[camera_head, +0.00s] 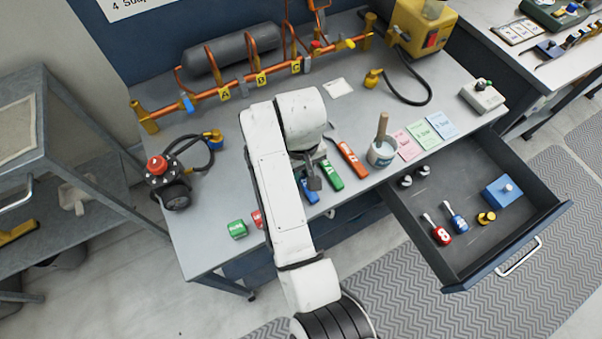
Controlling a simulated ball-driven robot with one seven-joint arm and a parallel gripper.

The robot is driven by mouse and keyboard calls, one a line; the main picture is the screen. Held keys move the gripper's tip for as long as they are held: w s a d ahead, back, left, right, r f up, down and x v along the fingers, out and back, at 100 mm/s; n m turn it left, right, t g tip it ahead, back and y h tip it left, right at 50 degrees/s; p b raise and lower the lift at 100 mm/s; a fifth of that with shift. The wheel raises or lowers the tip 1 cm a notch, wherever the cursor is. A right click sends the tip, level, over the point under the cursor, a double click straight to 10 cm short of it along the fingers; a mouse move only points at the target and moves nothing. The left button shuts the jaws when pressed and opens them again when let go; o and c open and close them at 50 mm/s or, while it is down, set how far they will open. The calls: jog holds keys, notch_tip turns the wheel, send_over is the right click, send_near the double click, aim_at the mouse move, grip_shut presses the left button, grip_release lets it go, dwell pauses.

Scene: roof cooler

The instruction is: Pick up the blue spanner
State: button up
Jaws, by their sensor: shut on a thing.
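The blue spanner (309,194) shows as a short blue handle on the grey workbench, left of a green spanner (332,176) and a red spanner (352,158). My gripper (313,184) is over the blue spanner and shut on it. My white arm and the dark gripper hide much of the spanner, including its far end. I cannot tell whether it is clear of the bench top.
A white pot (382,153) with a brush stands right of the spanners. An open drawer (480,170) juts out at right. Copper pipework (240,85) runs along the back.

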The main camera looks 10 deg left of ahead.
grip_shut()
jog(key=shift+r, duration=0.1)
